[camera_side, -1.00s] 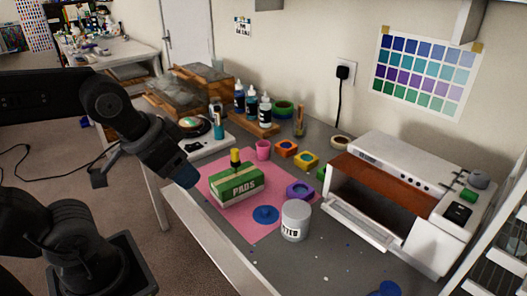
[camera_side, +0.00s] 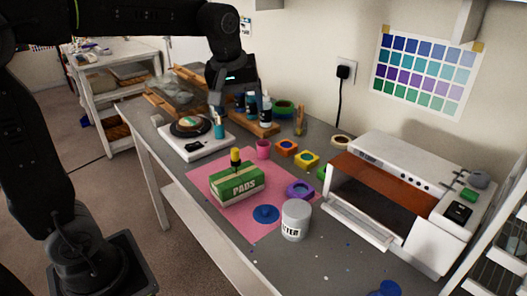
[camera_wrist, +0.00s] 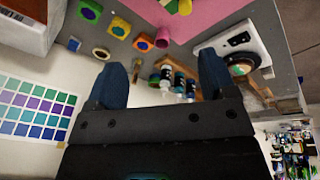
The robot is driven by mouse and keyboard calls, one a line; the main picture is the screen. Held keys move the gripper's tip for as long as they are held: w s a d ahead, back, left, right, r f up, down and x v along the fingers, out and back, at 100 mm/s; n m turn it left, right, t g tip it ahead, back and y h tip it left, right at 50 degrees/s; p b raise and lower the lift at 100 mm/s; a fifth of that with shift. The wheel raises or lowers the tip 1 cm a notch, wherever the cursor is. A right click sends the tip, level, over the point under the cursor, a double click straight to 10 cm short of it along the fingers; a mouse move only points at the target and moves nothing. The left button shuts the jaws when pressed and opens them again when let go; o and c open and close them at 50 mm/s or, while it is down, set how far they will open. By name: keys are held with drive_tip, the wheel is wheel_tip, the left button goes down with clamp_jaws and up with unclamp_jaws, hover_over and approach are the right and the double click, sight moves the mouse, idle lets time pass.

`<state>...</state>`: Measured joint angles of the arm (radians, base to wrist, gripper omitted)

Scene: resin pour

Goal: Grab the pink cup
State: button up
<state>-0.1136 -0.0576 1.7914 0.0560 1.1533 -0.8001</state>
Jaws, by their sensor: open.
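The small pink cup (camera_side: 263,150) stands on the grey bench at the back edge of the pink mat (camera_side: 208,222). In the wrist view the pink cup (camera_wrist: 162,38) shows near the top middle, apart from my fingers. My gripper (camera_side: 222,104) is above the back of the bench, up and to the left of the cup in the side view. In the wrist view my gripper (camera_wrist: 162,68) is open, with two blue fingers spread wide and nothing between them held.
A green PADS box (camera_side: 236,184) and a white tub (camera_side: 296,220) stand in front of the cup. Orange (camera_side: 287,147) and yellow (camera_side: 307,159) moulds sit to its right. Dropper bottles (camera_side: 265,110) stand behind it. A white scale (camera_side: 192,146) is left. A white machine (camera_side: 405,185) is right.

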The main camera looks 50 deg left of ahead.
drive_tip(key=w+a+f+n+g, duration=0.1)
drive_tip(key=w+a+f+n, duration=0.15)
drive_tip(key=w, duration=0.25)
drive_tip(key=w+a+f+n+g, duration=0.1)
drive_tip(key=w+a+n, duration=0.1)
drive_tip(key=w+n, duration=0.25)
drive_tip(key=n+g, duration=0.1)
drive_tip(key=n, duration=0.4)
hover_over(263, 148)
drive_tip(key=w, duration=0.2)
wheel_tip(263, 148, down, 8)
drive_tip(key=f, duration=0.4)
drive_tip(key=a+f, duration=0.1)
drive_tip(key=f, duration=0.8)
drive_tip(key=shift+s+a, duration=0.25)
drive_tip(key=shift+a, duration=0.15)
drive_tip(key=shift+r, duration=0.1)
drive_tip(key=c, duration=1)
